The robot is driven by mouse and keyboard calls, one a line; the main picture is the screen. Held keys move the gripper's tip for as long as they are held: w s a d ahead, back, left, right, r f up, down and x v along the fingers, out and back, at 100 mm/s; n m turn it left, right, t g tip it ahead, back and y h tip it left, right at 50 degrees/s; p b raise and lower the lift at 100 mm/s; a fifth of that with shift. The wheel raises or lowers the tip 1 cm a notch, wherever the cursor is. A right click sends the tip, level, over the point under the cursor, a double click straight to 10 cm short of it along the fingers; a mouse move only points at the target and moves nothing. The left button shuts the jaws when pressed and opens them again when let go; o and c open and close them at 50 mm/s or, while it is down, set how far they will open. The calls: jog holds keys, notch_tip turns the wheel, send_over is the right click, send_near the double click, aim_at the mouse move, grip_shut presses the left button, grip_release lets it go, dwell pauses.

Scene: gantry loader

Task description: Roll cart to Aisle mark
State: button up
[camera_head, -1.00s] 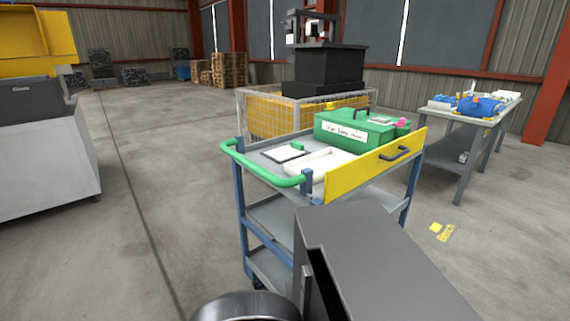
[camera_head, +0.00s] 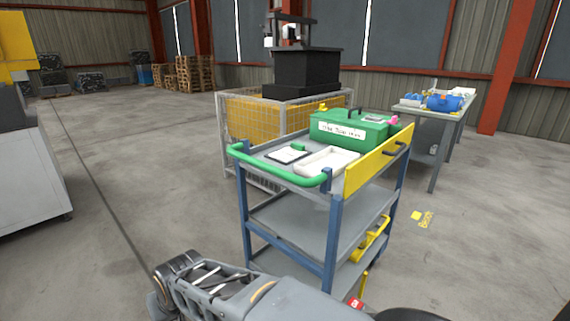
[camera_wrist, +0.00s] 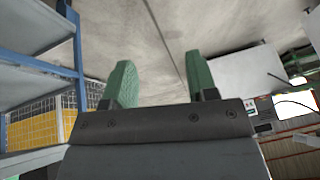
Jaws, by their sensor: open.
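The cart (camera_head: 300,222) stands at centre right in the head view, with blue posts, grey shelves and a yellow side panel (camera_head: 378,159). Its green push handle (camera_head: 277,175) faces the near left side. It carries a green case (camera_head: 350,131), a white tray (camera_head: 327,161) and a clipboard. The cart's shelves also show at the left of the wrist view (camera_wrist: 32,27). My gripper (camera_wrist: 160,75) is open and empty in the wrist view, its green fingers apart and clear of the cart. In the head view my arm lies low, in front of the cart. No Aisle mark is visible.
A yellow floor mark reading Bench (camera_head: 425,220) lies right of the cart. A workbench (camera_head: 436,122) stands behind it. A mesh-fenced machine (camera_head: 302,72) is close behind the cart. A grey cabinet (camera_head: 40,185) is at left. The floor between cabinet and cart is open.

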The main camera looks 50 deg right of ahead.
jog(key=w+d+r+m+t+h, duration=0.1)
jog(key=w+d+r+m+t, duration=0.3)
jog(key=w+m, duration=0.3)
jog(key=m+g+h+p, duration=0.3)
jog(key=m+h, duration=1.6)
jog(key=m, duration=0.3)
send_near(263, 165)
jog(key=x, duration=0.7)
jog(key=w+f+x, duration=0.1)
jog(key=x, duration=0.3)
jog(key=shift+d+p, duration=0.2)
jog(key=shift+p, duration=0.15)
grip_shut()
